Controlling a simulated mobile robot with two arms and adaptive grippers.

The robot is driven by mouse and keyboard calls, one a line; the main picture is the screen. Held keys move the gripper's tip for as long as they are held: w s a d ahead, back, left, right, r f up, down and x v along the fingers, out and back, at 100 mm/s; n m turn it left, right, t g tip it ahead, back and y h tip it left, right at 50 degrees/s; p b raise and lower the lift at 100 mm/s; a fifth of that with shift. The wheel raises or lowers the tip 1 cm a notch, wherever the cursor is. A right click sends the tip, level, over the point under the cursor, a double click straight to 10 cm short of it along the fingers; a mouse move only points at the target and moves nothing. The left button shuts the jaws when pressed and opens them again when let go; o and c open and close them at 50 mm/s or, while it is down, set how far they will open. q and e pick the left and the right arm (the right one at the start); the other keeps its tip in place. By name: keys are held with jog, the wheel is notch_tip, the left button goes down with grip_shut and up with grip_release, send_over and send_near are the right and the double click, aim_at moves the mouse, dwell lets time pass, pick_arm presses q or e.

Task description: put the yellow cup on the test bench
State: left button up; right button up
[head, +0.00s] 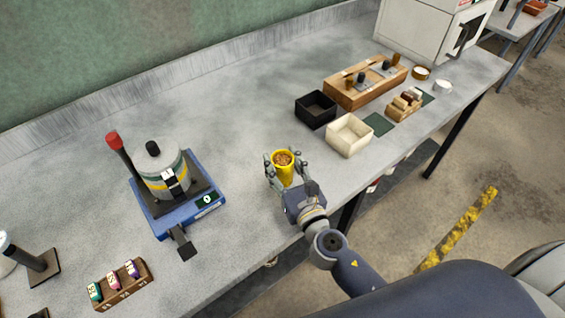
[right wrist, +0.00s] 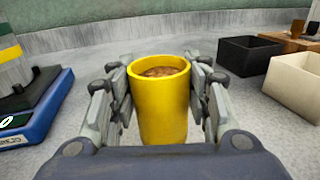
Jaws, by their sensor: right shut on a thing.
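The yellow cup (head: 284,172) is upright and holds brown grain up near its rim. My right gripper (head: 284,168) is shut on the cup, with fingers on both sides of it. In the right wrist view the cup (right wrist: 160,108) stands between the two fingers of my right gripper (right wrist: 160,95). The grey test bench (head: 245,115) lies under the cup near its front edge. I cannot tell whether the cup's base touches the bench top. My left gripper does not show in the head view.
A blue scale (head: 207,205) with a striped pot (head: 160,172) stands to the left. A black bin (head: 316,109) and a cream bin (head: 349,135) stand to the right, near a wooden block (head: 366,84). A small labelled box (head: 121,289) is at lower left. The bench between scale and bins is clear.

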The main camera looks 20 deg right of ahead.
jog(key=o, duration=1.1)
jog(key=shift+f, duration=0.1)
jog(key=shift+r, duration=0.2)
jog(key=shift+s+f, duration=0.2)
jog(key=shift+s, duration=0.1)
jog(key=s+b, duration=0.1)
jog(key=s, duration=0.2)
jog(key=s+b, duration=0.1)
jog(key=s, duration=0.3)
jog(key=s+d+b, duration=0.1)
jog(key=s+b, duration=0.1)
jog(key=s, duration=0.1)
jog(key=shift+s, duration=0.15)
jog(key=shift+s+r, duration=0.2)
jog(key=shift+s, duration=0.35)
